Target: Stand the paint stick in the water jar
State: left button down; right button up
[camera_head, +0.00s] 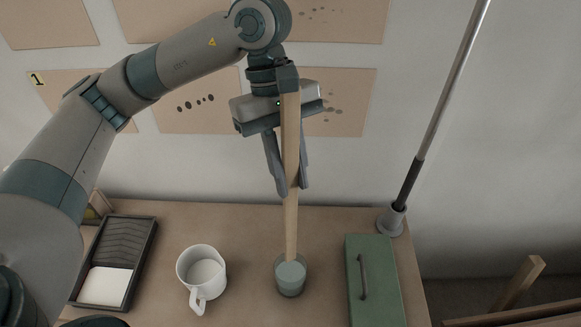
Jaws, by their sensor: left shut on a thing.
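The paint stick (291,222) is a long, pale wooden strip, held close to upright. My left gripper (292,190) is shut on it, with the fingers around its middle part and the strip running up in front of the gripper body. My right gripper is not in view.
A white mug (190,268) stands left of the jar, and a paint tray (125,240) farther left. A green box (385,285) with a handle lies close on the right. A pole on a round base (391,221) rises behind it. The wall bears paper sheets (350,100).

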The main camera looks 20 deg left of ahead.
aim_at(290, 204)
pick_arm(q)
jog(key=shift+f+b, duration=0.4)
jog(key=shift+f, duration=1.1)
pick_arm(e)
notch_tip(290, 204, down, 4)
jog(key=b, duration=0.3)
pick_arm(q)
jog(key=shift+f+b, duration=0.7)
jog(key=shift+f, duration=1.15)
jog(key=shift+f+b, duration=0.65)
jog(key=shift+b, duration=0.1)
jog(key=shift+f+b, duration=0.35)
jog(key=shift+b, duration=0.05)
jog(key=shift+f+b, duration=0.4)
jog(key=shift+b, duration=0.05)
jog(key=shift+f+b, duration=0.25)
jog(key=shift+b, duration=0.05)
jog(key=shift+f, duration=0.2)
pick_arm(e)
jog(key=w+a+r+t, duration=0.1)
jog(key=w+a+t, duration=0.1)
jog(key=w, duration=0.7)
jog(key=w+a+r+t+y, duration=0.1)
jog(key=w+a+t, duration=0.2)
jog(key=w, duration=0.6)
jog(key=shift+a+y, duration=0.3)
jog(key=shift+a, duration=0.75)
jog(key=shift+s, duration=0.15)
